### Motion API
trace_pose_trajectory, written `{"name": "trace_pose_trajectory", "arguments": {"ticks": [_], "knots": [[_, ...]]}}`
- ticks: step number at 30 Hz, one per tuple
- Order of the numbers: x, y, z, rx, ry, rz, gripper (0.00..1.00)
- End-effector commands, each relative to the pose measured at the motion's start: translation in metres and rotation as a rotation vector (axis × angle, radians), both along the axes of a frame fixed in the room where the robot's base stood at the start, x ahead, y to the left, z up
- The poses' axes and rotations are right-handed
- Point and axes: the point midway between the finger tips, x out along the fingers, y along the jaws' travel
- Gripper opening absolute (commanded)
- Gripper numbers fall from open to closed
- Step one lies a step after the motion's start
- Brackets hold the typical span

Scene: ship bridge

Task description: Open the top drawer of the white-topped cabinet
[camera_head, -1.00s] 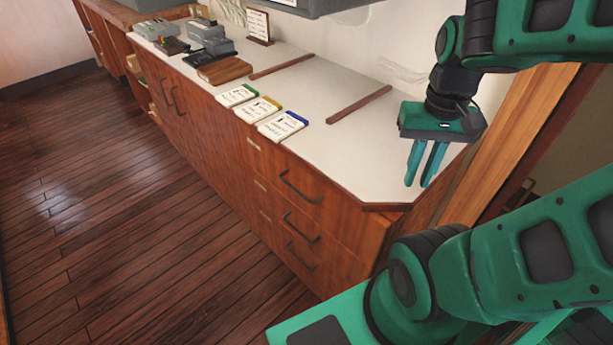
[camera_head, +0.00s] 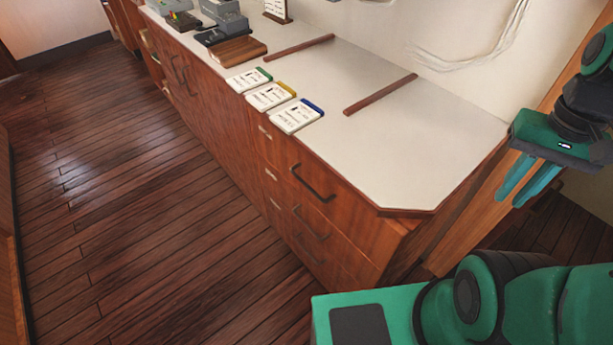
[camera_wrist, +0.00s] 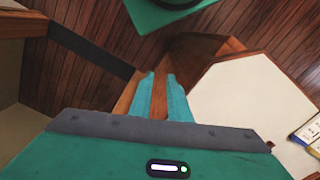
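The white-topped cabinet (camera_head: 395,150) is wooden and runs from the near right to the far left in the head view. Its top drawer (camera_head: 325,202) has a dark bar handle (camera_head: 312,184) and is closed. Another dark handle (camera_head: 310,224) shows below it. My gripper (camera_head: 526,190) is to the right of the cabinet's near end, pointing down, apart from the drawer. Its two teal fingers stand apart with nothing between them. In the wrist view the fingers (camera_wrist: 159,98) point towards a wooden part and the corner of the white top (camera_wrist: 235,100).
Three cards (camera_head: 270,96), a brown wooden block (camera_head: 237,51) and grey devices (camera_head: 222,18) lie on the top. Two wooden strips, one nearer (camera_head: 380,94), cross it. A wooden post (camera_head: 475,215) stands by the near end. The plank floor (camera_head: 150,200) in front is clear.

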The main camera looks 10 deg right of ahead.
Motion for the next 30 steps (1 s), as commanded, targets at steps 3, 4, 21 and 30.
{"name": "trace_pose_trajectory", "arguments": {"ticks": [3,4,21,30], "knots": [[-0.004,0.002,0.005,-0.011,-0.028,0.028,0.16],[0.003,0.004,0.006,-0.019,-0.041,0.049,0.16],[0.199,0.22,-0.004,-0.113,-0.222,0.836,0.16],[0.199,0.328,-0.04,-0.163,-0.08,1.054,0.16]]}}
